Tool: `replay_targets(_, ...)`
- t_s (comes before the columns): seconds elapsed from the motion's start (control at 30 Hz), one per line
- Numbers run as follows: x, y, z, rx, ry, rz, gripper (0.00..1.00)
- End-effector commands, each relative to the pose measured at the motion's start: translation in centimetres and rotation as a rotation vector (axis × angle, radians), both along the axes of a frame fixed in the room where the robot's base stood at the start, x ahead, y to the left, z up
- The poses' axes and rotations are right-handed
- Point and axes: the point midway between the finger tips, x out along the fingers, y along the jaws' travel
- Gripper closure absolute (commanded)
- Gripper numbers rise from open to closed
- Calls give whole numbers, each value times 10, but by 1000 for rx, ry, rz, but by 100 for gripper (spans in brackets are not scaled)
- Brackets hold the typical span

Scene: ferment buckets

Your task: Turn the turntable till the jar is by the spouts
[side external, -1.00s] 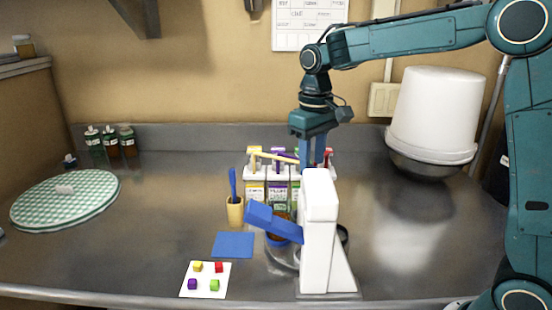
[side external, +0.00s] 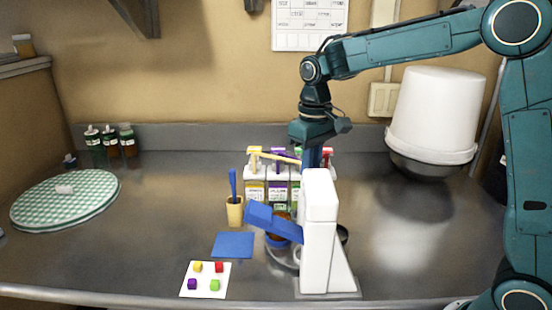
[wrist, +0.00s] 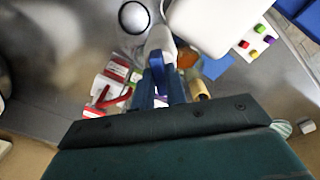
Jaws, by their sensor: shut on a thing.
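My gripper (side external: 314,158) points down behind the white stand (side external: 320,230), its blue fingertips partly hidden by it. The grey turntable (side external: 282,257) shows only in part, left of the white stand. An orange-brown jar (side external: 277,240) shows beneath the stand's blue arm, mostly hidden; its orange also shows in the wrist view (wrist: 188,59). The spouts, yellow (side external: 254,152), purple, green and red, top the white dispensers at the back.
A yellow cup (side external: 235,211) with a blue tool stands left of the dispensers. A blue mat (side external: 233,245) and a white card (side external: 205,280) with coloured cubes lie in front. The right counter is mostly clear.

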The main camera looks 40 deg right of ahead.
Motion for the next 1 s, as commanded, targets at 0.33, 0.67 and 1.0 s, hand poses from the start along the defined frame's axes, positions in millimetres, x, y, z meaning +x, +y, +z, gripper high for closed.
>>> replay_targets(0.33, 0, 0, 1, 0, 0, -32, 100)
replay_targets(0.67, 0, 0, 1, 0, -1, -142, 100)
replay_targets(1.0, 0, 0, 1, 0, -1, -308, 100)
